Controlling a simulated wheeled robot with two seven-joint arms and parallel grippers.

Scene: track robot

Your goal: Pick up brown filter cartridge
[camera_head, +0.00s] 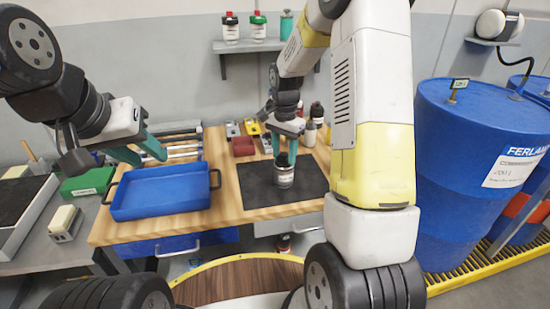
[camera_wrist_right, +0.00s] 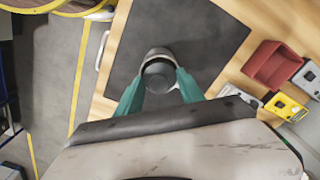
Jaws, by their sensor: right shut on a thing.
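A dark cylindrical canister with a pale band (camera_head: 284,175) is over the black mat (camera_head: 252,192); it looks grey to black, and I cannot make out brown. My right gripper (camera_head: 286,160) is shut on its upper part from above. In the right wrist view, the round grey canister (camera_wrist_right: 158,68) sits between the teal fingertips of the right gripper (camera_wrist_right: 159,85). I cannot tell whether its base touches the mat. My left gripper (camera_head: 150,160) is open and empty above the blue tray's left back corner.
The blue tray (camera_head: 160,212) stands empty on the left of the wooden workbench (camera_head: 222,160). A red bin (camera_head: 243,146), yellow items and several bottles (camera_head: 309,132) stand behind the mat. Blue drums (camera_head: 465,170) stand at right. A wall shelf (camera_head: 255,46) holds containers.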

